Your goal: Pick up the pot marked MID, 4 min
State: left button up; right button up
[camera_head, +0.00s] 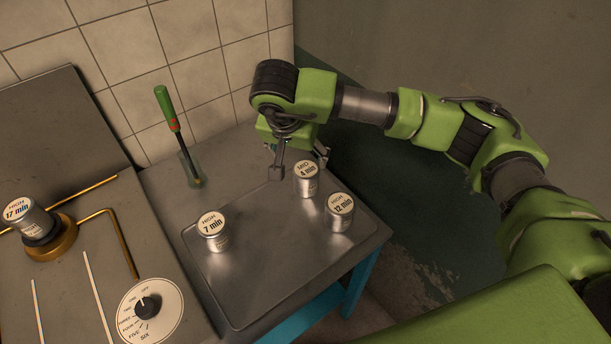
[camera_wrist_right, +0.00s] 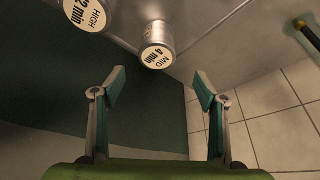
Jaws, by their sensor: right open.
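The pot marked MID, 4 min (camera_head: 306,182) is a small silver cylinder with a labelled lid, standing upright near the back of the metal tray (camera_head: 237,292). In the right wrist view the same pot (camera_wrist_right: 157,40) shows ahead of the fingers, centred between them. My right gripper (camera_head: 297,165) is open and empty, just behind and above this pot. Its two fingers also show wide apart in the right wrist view (camera_wrist_right: 160,85). They appear clear of the pot. My left gripper is in neither view.
The HIGH 12 min pot (camera_head: 339,215) stands close to the right of the MID pot. The HIGH 7 min pot (camera_head: 213,235) is farther left on the tray. A green-handled tool (camera_head: 169,108) stands in a clear holder. The HIGH 17 min pot (camera_head: 28,217) sits on a burner.

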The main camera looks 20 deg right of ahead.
aim_at(306, 169)
jog(key=x, duration=0.4)
jog(key=shift+w+d+f+p, duration=0.1)
jog(key=shift+f+p, duration=0.2)
jog(key=shift+f, duration=0.05)
jog(key=x, duration=0.1)
jog(key=p+x, duration=0.1)
jog(key=x, duration=0.1)
jog(key=p+x, duration=0.1)
jog(key=x, duration=0.1)
jog(key=shift+d, duration=0.25)
jog(key=shift+f, duration=0.15)
jog(key=c, duration=1.4)
